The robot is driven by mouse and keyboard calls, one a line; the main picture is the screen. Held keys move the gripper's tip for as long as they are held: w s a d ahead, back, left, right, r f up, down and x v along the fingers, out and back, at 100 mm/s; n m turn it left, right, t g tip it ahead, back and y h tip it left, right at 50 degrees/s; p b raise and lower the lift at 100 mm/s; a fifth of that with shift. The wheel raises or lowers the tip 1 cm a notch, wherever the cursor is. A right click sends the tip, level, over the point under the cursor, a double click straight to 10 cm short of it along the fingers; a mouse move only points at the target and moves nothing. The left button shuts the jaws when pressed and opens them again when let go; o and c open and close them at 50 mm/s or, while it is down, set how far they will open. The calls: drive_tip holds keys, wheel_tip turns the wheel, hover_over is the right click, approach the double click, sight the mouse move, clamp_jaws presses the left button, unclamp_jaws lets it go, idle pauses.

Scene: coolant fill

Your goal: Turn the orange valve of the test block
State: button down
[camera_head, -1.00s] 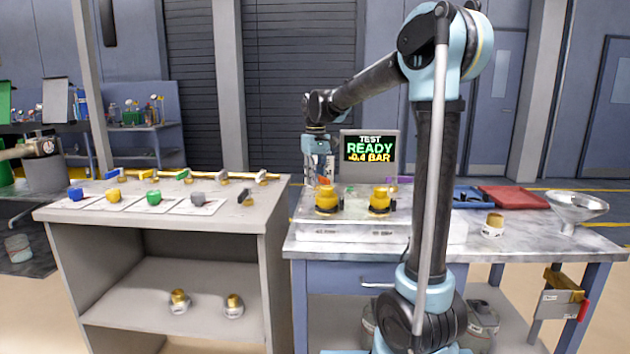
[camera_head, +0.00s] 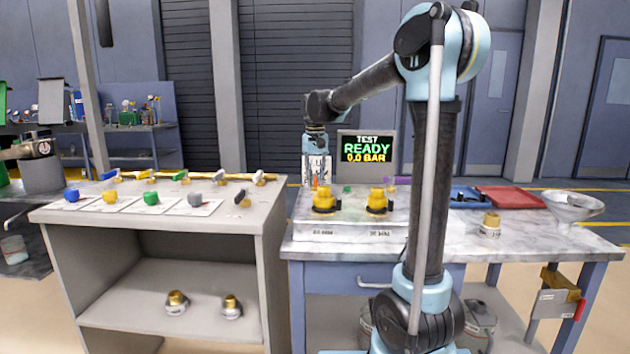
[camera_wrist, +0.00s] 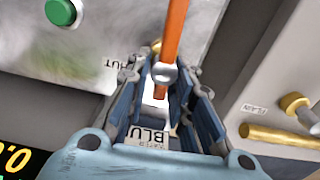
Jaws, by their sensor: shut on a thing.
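The orange valve (camera_wrist: 175,28) shows in the wrist view as a long orange lever running up from between my fingers, with a grey part at its near end. My gripper (camera_wrist: 165,74) is shut on the lever's near end. In the camera_head view my gripper (camera_head: 317,178) points down at the back left of the test block (camera_head: 350,232), and only a sliver of orange shows there. Letters "HUT" are printed on the panel left of the lever. The fingers partly hide the valve's base.
The test screen (camera_head: 366,149) behind the block reads READY, 0.0 BAR. Two yellow-capped fittings (camera_head: 324,200) (camera_head: 377,201) stand in front of my gripper. A green button (camera_wrist: 61,12) is left of the lever. A funnel (camera_head: 573,205) stands on the right of the bench.

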idle(0.4)
drive_tip(key=c, duration=1.5)
unclamp_jaws()
wheel_tip(320, 180, up, 12)
drive_tip(key=shift+f, duration=0.1)
